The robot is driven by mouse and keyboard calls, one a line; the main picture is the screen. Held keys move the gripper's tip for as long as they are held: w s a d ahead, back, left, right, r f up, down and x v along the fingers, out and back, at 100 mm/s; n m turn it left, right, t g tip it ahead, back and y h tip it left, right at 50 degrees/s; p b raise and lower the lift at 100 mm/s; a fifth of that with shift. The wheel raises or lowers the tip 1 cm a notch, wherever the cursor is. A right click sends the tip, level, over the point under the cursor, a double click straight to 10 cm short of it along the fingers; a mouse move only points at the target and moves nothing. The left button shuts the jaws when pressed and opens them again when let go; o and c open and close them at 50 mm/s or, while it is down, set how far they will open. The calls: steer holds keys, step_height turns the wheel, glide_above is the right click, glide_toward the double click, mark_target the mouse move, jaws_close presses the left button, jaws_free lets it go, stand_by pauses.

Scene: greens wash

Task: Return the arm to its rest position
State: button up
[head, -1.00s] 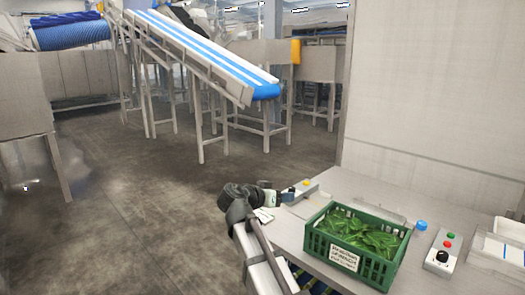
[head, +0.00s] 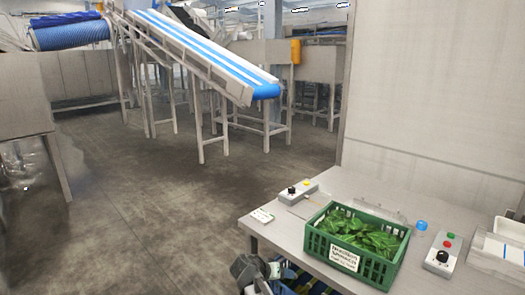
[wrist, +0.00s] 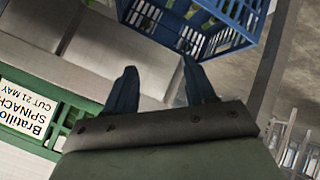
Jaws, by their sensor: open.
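My gripper (wrist: 160,88) shows in the wrist view with its two dark blue fingers apart and nothing between them. In the head view, part of my arm is low at the bottom edge of the picture, in front of the table's near left edge; the fingers cannot be made out there. A green crate (head: 334,261) of leafy greens (head: 362,236) stands on the steel table, to the right of my arm. Its spinach label (wrist: 25,108) shows at the left of the wrist view, apart from my fingers.
A blue crate (wrist: 228,42) lies beyond my fingertips in the wrist view. On the table (head: 270,230) are a control box with a yellow button (head: 298,191), a control box with green and red buttons (head: 443,252), and a blue cap (head: 421,225). Open floor (head: 150,220) lies to the left.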

steer(key=s+d+f+n+g+y, duration=0.1)
steer(key=s+d+f+g, duration=0.3)
steer(key=s+f, duration=0.7)
steer(key=s+d+f+n+g+y, duration=0.1)
steer(key=s+d+f+g+y, duration=0.15)
steer(key=s+d+f, duration=0.8)
steer(key=s+a+f+g+y, duration=0.2)
steer(key=s+f, duration=0.6)
steer(key=s, duration=0.4)
steer(key=s+a+f+g+y, duration=0.1)
steer(key=s+f+g, duration=0.3)
steer(key=s+f, duration=0.4)
steer(key=s+y, duration=0.1)
steer(key=s, duration=0.3)
steer(key=shift+s+a, duration=0.35)
steer(key=shift+a, duration=0.05)
